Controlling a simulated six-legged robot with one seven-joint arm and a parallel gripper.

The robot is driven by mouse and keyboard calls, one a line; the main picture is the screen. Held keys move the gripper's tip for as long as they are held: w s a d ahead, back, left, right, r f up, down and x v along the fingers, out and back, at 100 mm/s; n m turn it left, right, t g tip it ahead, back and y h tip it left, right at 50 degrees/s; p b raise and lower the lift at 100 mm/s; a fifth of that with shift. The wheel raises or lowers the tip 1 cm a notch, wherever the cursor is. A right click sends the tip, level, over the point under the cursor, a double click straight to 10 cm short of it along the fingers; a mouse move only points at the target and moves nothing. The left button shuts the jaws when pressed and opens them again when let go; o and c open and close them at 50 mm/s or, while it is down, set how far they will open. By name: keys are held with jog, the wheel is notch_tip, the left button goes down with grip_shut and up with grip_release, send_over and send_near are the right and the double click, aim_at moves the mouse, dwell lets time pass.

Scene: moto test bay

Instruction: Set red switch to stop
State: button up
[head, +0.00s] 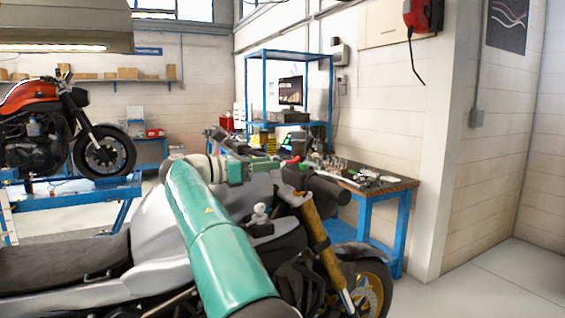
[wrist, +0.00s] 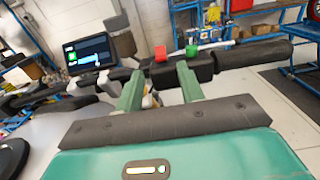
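The red switch (wrist: 160,53) sits on top of a black control housing on the motorcycle's handlebar. A green button (wrist: 191,50) is just right of it in the wrist view. My gripper (wrist: 158,80) has two green fingers spread apart with nothing between them. The red switch shows above the gap between the fingertips, close to them; I cannot tell whether either finger touches the housing. In the head view, the red switch (head: 291,161) is a small red spot just beyond the end of my gripper (head: 276,167). Its exact setting cannot be read.
A black handgrip (wrist: 252,56) extends right in the wrist view. A lit display (wrist: 88,53) stands left of the switch. A cluttered workbench (head: 392,187) is behind the handlebar. Open floor (head: 480,275) lies to the right. An orange motorcycle (head: 40,130) stands on a lift at left.

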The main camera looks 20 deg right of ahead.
aim_at(287, 161)
jog(key=d, duration=0.3)
jog(key=w+d, duration=0.1)
jog(key=d, duration=0.1)
jog(key=shift+d+r, duration=0.1)
jog(key=shift+c, duration=0.2)
grip_shut()
